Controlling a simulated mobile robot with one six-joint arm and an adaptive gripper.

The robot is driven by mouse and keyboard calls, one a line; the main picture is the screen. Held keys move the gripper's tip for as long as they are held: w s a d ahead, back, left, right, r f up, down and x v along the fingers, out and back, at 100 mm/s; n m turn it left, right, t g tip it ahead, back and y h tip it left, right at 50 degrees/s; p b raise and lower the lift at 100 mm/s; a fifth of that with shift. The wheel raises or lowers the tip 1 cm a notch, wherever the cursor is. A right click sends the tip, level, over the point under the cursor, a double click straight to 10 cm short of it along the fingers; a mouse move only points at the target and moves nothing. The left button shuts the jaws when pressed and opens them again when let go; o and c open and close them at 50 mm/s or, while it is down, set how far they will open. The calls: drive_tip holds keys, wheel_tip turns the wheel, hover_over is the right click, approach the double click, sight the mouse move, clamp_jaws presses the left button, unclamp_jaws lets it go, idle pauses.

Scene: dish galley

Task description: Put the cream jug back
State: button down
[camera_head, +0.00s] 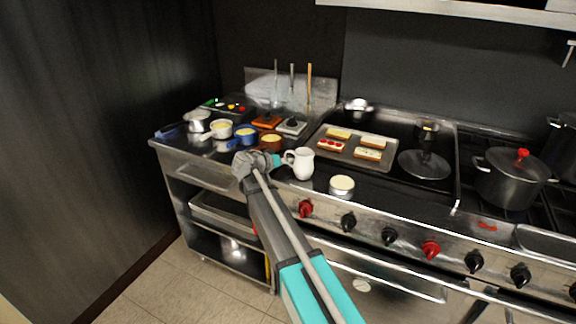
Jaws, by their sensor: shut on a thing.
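The cream jug (303,164) is a small white pitcher with its handle on its left side. It appears upright at the front edge of the dark cooktop, left of a small round cream-topped dish. My gripper (281,160) reaches in from the left of the jug and is shut on it at the handle side. The fingertips are small and partly hidden by the wrist. I cannot tell whether the jug's base touches the surface.
A small round dish (342,186) stands right of the jug. A tray (326,158) with several toast slices lies behind. Several small pans, including a blue one (245,134), crowd the left counter. A pot (510,180) with a red-knobbed lid stands at right.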

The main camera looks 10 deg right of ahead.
drive_tip(key=shift+f, duration=0.1)
idle(0.3)
drive_tip(key=c, duration=0.8)
unclamp_jaws()
drive_tip(key=shift+o, duration=0.2)
drive_tip(key=shift+s+a+r, duration=0.15)
drive_tip(key=shift+r, duration=0.1)
drive_tip(key=p+v, duration=0.4)
drive_tip(key=v, duration=0.7)
drive_tip(key=shift+a, duration=0.25)
drive_tip(key=shift+r, duration=0.1)
